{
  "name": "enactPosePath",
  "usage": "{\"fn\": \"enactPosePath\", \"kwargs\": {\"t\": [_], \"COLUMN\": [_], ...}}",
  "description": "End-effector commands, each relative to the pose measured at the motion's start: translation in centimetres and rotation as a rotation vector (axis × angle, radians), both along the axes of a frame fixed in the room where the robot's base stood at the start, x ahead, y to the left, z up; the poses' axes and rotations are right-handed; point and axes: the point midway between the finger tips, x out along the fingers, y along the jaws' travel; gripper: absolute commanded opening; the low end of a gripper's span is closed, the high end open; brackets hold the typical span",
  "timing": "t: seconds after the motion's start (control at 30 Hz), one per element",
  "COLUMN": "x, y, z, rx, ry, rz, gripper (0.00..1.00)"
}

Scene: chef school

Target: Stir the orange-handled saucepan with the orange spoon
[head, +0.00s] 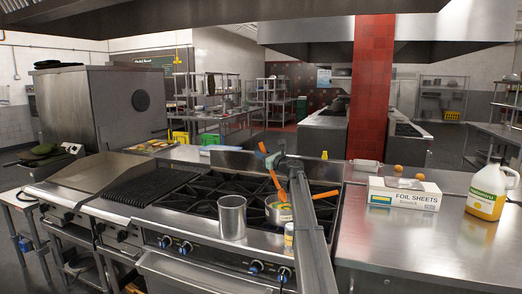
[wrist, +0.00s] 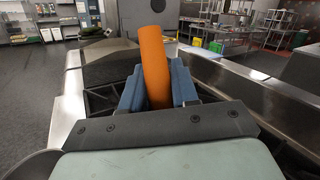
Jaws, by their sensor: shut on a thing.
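The small metal saucepan (head: 271,216) stands on the stove's burner grate, right of centre in the head view. Its orange handle (head: 325,194) points right, passing behind my arm. Something yellow-green shows inside it. My gripper (head: 272,160) is above the saucepan and shut on the orange spoon (head: 277,182). The spoon slants down toward the saucepan; its lower end overlaps the pan's opening, and its tip is hidden. In the wrist view, the blue fingers (wrist: 158,88) clasp the spoon's orange handle (wrist: 153,55), which sticks up between them.
A tall metal pot (head: 232,217) stands left of the saucepan. A small jar (head: 289,234) is at the front, close to my arm. On the right counter are a foil sheets box (head: 404,193) and a yellow jug (head: 487,192). The left burners are clear.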

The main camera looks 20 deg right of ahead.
Motion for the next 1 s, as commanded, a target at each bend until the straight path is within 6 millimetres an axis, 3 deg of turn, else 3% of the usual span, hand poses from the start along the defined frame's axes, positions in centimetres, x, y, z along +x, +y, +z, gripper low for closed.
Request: {"fn": "enactPosePath", "kwargs": {"t": [0.4, 1.0], "x": [-0.8, -1.0], "y": [-0.8, -1.0], "z": [-2.8, -3.5], "rx": [-0.001, 0.0], "ry": [0.0, 0.0], "rz": [0.0, 0.0], "gripper": [0.0, 0.0]}}
